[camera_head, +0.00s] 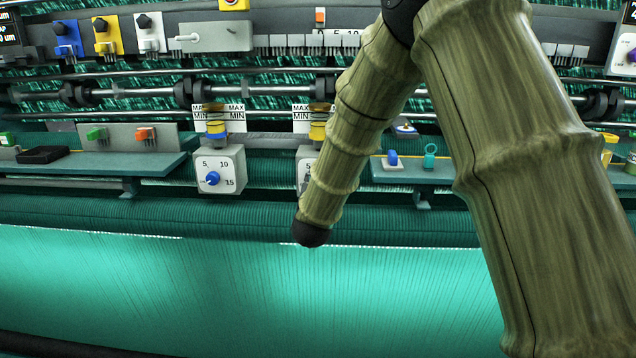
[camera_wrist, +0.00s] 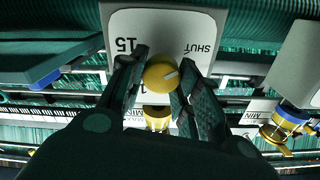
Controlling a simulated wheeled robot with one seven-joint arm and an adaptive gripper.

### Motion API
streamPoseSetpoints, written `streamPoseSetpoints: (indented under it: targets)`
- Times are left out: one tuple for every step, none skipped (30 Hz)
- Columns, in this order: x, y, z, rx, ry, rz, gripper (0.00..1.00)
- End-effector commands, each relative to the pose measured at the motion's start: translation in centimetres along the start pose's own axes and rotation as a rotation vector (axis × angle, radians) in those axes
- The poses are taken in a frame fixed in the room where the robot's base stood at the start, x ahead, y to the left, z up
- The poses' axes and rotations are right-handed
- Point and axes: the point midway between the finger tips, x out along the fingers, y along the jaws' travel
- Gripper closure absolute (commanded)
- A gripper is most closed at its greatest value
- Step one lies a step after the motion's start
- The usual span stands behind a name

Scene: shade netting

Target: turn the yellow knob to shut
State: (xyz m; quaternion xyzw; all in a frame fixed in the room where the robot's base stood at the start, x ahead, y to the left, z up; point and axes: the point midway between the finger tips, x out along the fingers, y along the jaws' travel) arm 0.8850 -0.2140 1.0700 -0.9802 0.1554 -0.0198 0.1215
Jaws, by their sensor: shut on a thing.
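The yellow knob (camera_wrist: 159,73) sits on a white dial plate (camera_wrist: 165,24) in the wrist view. The plate is printed 15 at upper left and SHUT at upper right. A pale pointer mark on the knob points right and slightly up, on the side of the SHUT label. My gripper (camera_wrist: 163,61) is shut on the knob, one finger on each side. In the head view, a white dial box (camera_head: 303,168) shows only its left edge; my arm hides the rest, the knob and my gripper.
A similar dial box with a blue knob (camera_head: 212,179) stands to the left. Teal shelves with small clips (camera_head: 97,134) and a blue and a teal piece (camera_head: 430,155) lie either side. Rods and rollers run behind. Green netting (camera_head: 200,285) spreads below in front.

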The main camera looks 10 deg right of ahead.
Motion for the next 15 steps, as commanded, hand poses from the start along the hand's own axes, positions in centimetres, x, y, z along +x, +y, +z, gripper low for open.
streamPoseSetpoints:
  targets:
    - [-0.14, 0.10, 0.38, -0.002, -0.007, 0.001, 0.64]
    - [-0.13, 0.10, 0.37, -0.002, -0.007, 0.001, 0.58]
    - [-0.13, 0.10, 0.35, -0.002, -0.006, 0.001, 0.51]
    - [-0.11, 0.09, 0.32, -0.001, -0.006, 0.001, 0.46]
    - [-0.10, 0.08, 0.29, -0.001, -0.005, 0.001, 0.46]
    - [-0.09, 0.07, 0.26, -0.001, -0.004, 0.001, 0.46]
    - [-0.08, 0.06, 0.24, -0.001, -0.004, 0.001, 0.46]
    - [-0.08, 0.06, 0.22, -0.001, -0.004, 0.001, 0.46]
    - [-0.07, 0.05, 0.19, -0.001, -0.003, 0.000, 0.46]
    - [-0.06, 0.04, 0.18, 0.000, -0.003, 0.000, 0.46]
    - [-0.06, 0.04, 0.17, 0.000, -0.003, 0.000, 0.46]
    - [-0.06, 0.03, 0.15, 0.000, -0.003, 0.000, 0.46]
    - [-0.07, 0.02, 0.14, 0.000, -0.003, 0.000, 0.46]
    - [-0.12, 0.02, 0.14, 0.000, -0.003, 0.000, 0.46]
    - [-0.24, 0.01, 0.13, 0.000, -0.003, 0.000, 0.46]
